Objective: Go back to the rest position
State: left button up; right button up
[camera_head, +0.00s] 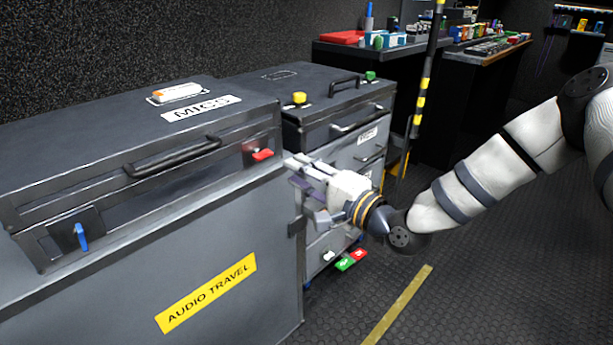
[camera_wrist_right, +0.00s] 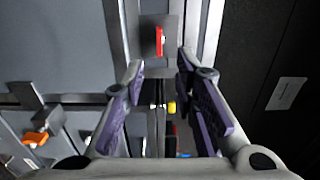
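My right gripper (camera_head: 304,190) is in the middle of the head view, at the right front corner of the grey case marked MICS (camera_head: 200,225). Its fingers are spread apart. In the right wrist view the right gripper (camera_wrist_right: 161,68) also shows open, with nothing between its purple-padded fingers. The red latch (camera_head: 262,155) on the case lies just left of the fingers in the head view. In the wrist view the red latch (camera_wrist_right: 159,41) sits beyond the fingertips, apart from them. My left gripper is in neither view.
A blue latch (camera_head: 81,236) is on the case's left front. An orange-and-white object (camera_head: 177,92) lies on its lid. A second case with drawers (camera_head: 345,135) stands behind my gripper. Cluttered desks (camera_head: 480,50) are at the back. The floor (camera_head: 480,275) at right is clear.

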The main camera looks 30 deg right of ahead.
jog(key=shift+v, duration=1.2)
